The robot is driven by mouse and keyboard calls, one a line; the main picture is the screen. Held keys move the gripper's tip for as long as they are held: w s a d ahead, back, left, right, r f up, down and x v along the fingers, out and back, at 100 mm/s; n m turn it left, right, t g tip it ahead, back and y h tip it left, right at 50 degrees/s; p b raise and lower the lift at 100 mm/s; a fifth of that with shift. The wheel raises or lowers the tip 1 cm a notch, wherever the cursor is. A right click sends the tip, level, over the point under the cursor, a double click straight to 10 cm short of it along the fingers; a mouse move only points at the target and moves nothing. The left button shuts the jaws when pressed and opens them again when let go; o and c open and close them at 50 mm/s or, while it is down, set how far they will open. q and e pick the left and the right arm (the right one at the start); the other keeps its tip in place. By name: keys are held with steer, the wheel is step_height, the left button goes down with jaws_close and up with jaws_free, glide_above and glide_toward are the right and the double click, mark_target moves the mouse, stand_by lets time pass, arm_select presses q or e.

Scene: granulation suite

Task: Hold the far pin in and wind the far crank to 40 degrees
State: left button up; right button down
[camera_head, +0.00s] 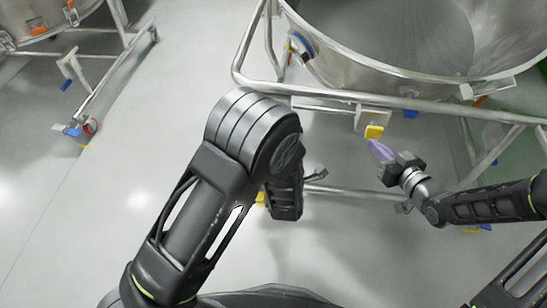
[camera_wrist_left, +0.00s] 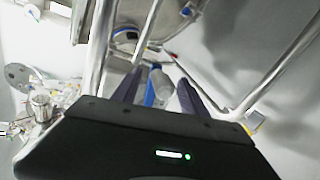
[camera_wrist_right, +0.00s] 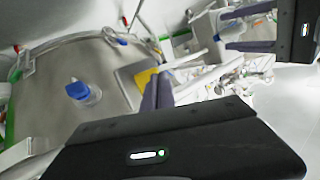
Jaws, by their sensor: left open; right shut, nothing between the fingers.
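A yellow block (camera_head: 373,132) sits on a grey bracket under the steel vessel's rim; I cannot tell if it is the far pin. My right gripper (camera_head: 377,148) is shut and empty, its tips at or just below the block. In the right wrist view the shut fingers (camera_wrist_right: 157,92) overlap the yellow block (camera_wrist_right: 144,77); contact is unclear.
The large steel vessel (camera_head: 420,40) stands in a tubular frame (camera_head: 330,96) at the upper right, close to both arms. Another framed vessel (camera_head: 45,20) is at the upper left. The grey floor (camera_head: 60,215) on the left is clear.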

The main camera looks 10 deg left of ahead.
mark_target(373, 134)
steer(key=shift+w, duration=0.1)
steer(key=shift+w, duration=1.8)
arm_select(q)
jaws_close()
